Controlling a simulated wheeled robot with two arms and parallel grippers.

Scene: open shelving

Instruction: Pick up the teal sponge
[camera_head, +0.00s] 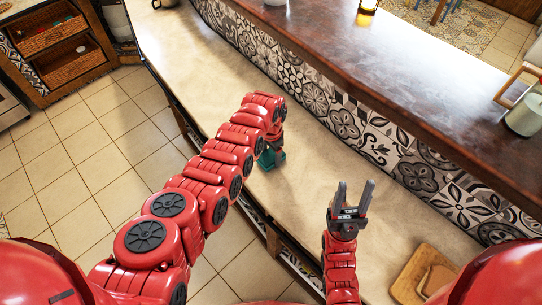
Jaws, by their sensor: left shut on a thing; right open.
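The teal sponge (272,160) is a small dark teal block at the end of my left arm, over the lower beige counter. My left gripper (268,147) points down at it and is shut on it. The red wrist hides most of the fingers and part of the sponge. I cannot tell whether the sponge still touches the counter. My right gripper (354,186) is open and empty, fingers pointing up the picture, over the counter to the right of the sponge.
The beige counter (215,75) is mostly clear around the sponge. A patterned tile wall (340,115) rises behind it to a dark wooden bar top (400,70). A wooden board (412,275) lies at lower right. A pale green container (524,115) stands on the bar.

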